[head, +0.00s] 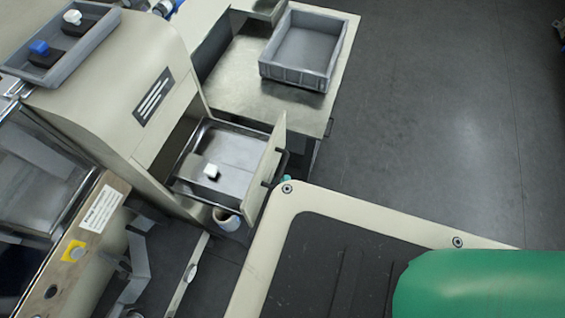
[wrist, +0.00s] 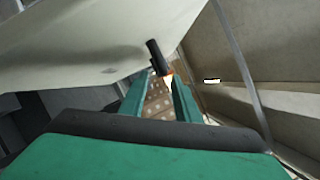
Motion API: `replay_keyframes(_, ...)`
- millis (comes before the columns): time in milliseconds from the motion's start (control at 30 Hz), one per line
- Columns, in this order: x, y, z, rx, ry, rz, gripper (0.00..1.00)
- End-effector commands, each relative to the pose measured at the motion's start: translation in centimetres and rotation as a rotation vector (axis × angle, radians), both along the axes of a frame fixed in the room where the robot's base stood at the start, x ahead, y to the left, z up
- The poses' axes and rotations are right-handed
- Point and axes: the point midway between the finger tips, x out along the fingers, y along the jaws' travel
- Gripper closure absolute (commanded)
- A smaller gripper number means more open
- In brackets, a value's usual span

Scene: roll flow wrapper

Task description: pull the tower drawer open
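The tower drawer (head: 235,148) stands pulled out of the cream tower (head: 110,75) in the head view, with its metal inside showing. A small white block (head: 211,171) lies in it. The dark drawer handle (head: 282,163) is on the drawer's outer front. In the wrist view a dark bar (wrist: 156,55), seemingly this handle, shows just beyond my gripper (wrist: 160,78). The two green fingers are apart, with a visible gap between them and no clear grip on the bar.
A grey crate (head: 301,50) sits on the side table behind the drawer. A grey tray (head: 62,43) with a blue-topped and a white-topped item rests on the tower. A pale cup (head: 227,219) is below the drawer. Open floor (head: 440,110) lies to the right.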

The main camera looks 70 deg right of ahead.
Motion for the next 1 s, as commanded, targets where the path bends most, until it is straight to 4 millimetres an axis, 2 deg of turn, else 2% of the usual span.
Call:
replay_keyframes(100,-0.8,1.8,-0.5,0.002,0.001,-0.002,0.71)
replay_keyframes(333,-1.4,3.8,-0.9,0.001,-0.001,-0.005,0.71)
replay_keyframes(1000,-1.3,4.2,-0.9,0.0,0.0,0.005,0.71)
